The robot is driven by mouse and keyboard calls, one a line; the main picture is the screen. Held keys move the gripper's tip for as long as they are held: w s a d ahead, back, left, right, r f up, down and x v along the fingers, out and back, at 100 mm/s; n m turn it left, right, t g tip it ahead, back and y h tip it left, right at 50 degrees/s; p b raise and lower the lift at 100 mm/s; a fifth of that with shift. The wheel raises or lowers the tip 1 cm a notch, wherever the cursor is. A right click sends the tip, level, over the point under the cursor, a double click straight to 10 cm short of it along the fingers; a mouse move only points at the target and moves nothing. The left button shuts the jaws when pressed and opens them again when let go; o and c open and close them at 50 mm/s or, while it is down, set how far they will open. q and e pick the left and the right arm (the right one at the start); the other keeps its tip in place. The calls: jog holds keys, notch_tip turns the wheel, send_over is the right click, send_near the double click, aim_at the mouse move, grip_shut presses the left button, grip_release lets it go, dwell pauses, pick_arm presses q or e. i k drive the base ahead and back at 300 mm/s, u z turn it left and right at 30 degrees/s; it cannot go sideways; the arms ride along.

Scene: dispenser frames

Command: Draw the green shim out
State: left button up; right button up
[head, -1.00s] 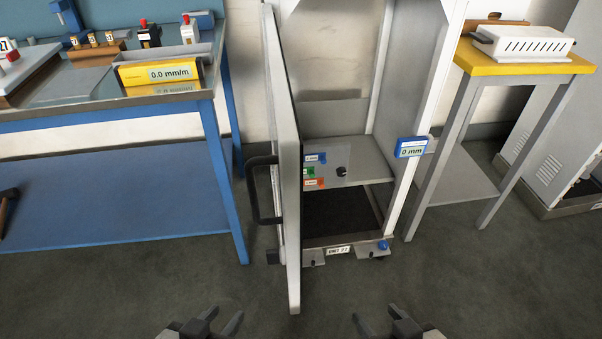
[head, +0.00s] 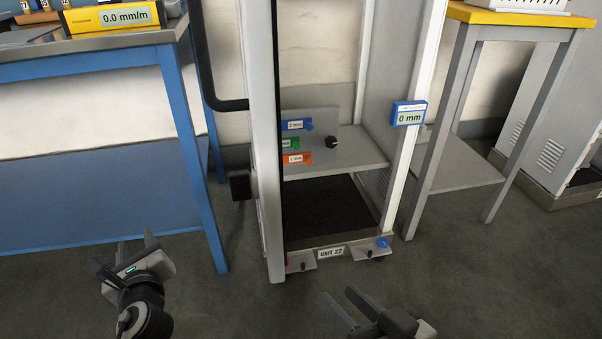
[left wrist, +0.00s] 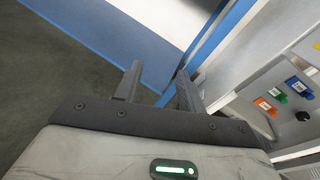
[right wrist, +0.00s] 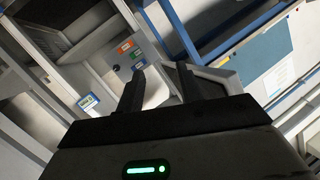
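The green shim (head: 290,143) sits on a grey panel (head: 325,122) inside the open cabinet, between a blue shim (head: 296,126) above and an orange shim (head: 297,158) below. It also shows in the left wrist view (left wrist: 279,97) and the right wrist view (right wrist: 133,57). A black knob (head: 332,143) is right of it. My left gripper (head: 136,245) is open and empty, low and left of the cabinet. My right gripper (head: 338,298) is open and empty, low in front of the cabinet. Neither touches a shim.
A blue display reading 0 mm (head: 409,114) is on the right post. A blue bench (head: 178,110) stands left, a yellow-topped table (head: 510,17) right. Floor in front is clear.

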aim_at(287, 142)
jog(key=z, duration=0.45)
jog(key=k, duration=0.6)
jog(key=z, duration=0.85)
jog(key=i, duration=1)
jog(key=u, duration=0.55)
